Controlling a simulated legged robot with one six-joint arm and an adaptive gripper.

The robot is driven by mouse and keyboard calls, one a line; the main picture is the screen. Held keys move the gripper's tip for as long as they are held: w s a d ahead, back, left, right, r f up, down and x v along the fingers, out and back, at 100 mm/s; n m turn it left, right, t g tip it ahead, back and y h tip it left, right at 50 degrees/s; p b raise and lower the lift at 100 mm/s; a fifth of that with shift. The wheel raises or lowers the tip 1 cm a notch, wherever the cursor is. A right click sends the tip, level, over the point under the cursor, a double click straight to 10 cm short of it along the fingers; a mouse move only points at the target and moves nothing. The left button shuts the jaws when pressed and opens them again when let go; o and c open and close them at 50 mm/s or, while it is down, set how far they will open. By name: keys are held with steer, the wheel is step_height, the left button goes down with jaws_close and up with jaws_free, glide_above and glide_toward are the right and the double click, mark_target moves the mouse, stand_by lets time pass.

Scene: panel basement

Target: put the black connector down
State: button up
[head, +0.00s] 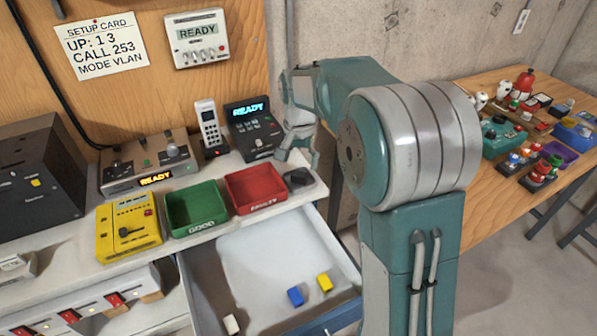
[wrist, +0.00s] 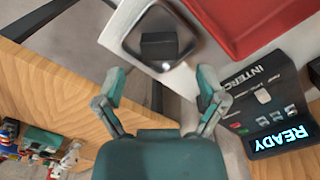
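The black connector (wrist: 158,46) shows in the wrist view as a small dark block inside a dark-rimmed, rounded square holder (wrist: 133,20) at the corner of the white counter. In the head view the holder is a dark patch (head: 299,179) right of the red bin, and the connector cannot be told apart from it. My gripper (wrist: 160,72) is open, its two fingers wide apart with nothing between them. In the head view my gripper (head: 297,160) hangs just above and behind the holder, in front of the intercom.
The red bin (head: 283,186) and green bin (head: 207,228) stand left of the holder. The intercom (head: 253,128) and handset (head: 210,126) are behind. An open drawer (head: 262,252) below holds blue, yellow and white blocks. A wooden table (head: 490,215) with parts stands right.

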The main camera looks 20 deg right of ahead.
mark_target(299, 174)
step_height(299, 174, up, 8)
steer(key=s+r+n+t, duration=0.2)
steer(key=s+r+n, duration=0.15)
steer(key=s, duration=0.85)
steer(key=s+f+n+t, duration=0.3)
steer(key=s, duration=1.2)
steer(key=shift+s+t, duration=0.15)
steer(key=shift+t, duration=0.15)
steer(key=shift+s+f, duration=0.1)
